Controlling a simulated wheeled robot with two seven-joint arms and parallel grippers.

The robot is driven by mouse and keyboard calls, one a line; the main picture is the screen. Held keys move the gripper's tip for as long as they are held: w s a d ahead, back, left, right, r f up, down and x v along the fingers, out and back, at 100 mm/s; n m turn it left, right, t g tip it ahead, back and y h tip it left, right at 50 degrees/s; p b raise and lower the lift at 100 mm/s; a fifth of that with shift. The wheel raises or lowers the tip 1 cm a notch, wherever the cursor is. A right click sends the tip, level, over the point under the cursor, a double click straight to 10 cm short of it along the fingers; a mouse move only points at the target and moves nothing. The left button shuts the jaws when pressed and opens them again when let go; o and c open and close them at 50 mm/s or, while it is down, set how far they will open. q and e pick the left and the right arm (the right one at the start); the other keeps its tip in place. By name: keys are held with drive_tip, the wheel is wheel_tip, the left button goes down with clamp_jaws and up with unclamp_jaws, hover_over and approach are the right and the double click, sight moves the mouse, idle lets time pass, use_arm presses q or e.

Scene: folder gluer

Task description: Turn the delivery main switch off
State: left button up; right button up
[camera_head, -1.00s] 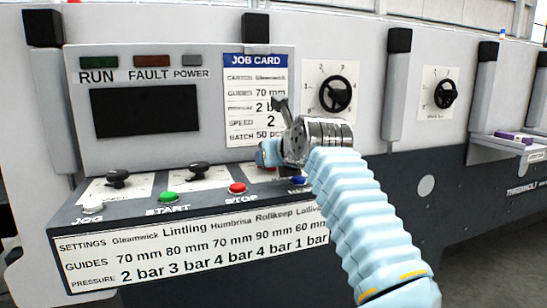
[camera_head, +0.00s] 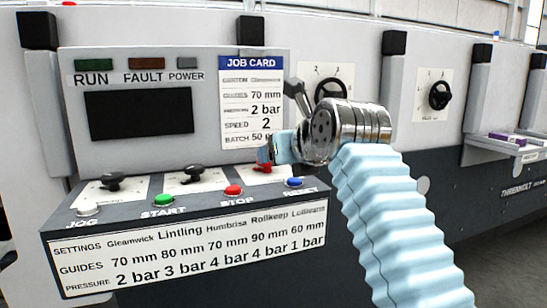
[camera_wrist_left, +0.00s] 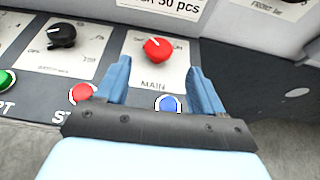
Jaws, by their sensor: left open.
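The main switch is a red rotary knob (camera_wrist_left: 157,49) on a white plate marked MAIN in the left wrist view. In the head view the red knob (camera_head: 262,168) shows partly below the gripper, at the right end of the console. My left gripper (camera_wrist_left: 160,75) is open, with its blue fingers on either side of the knob's line and the knob a little beyond the tips. No contact shows. In the head view the left gripper (camera_head: 270,152) points left over the switch. I cannot read the knob's setting for certain. My right gripper is not in view.
A blue reset button (camera_wrist_left: 168,104) lies between the fingers, close below the switch. The red stop button (camera_head: 233,190), green start button (camera_head: 163,200) and a black knob (camera_head: 194,173) are to the left. The job card (camera_head: 250,100) stands behind.

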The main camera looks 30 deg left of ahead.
use_arm(q)
drive_tip(key=v, duration=0.5)
drive_tip(key=shift+s+d+r, duration=0.15)
drive_tip(key=shift+s+d, duration=0.05)
drive_tip(key=shift+d, duration=0.1)
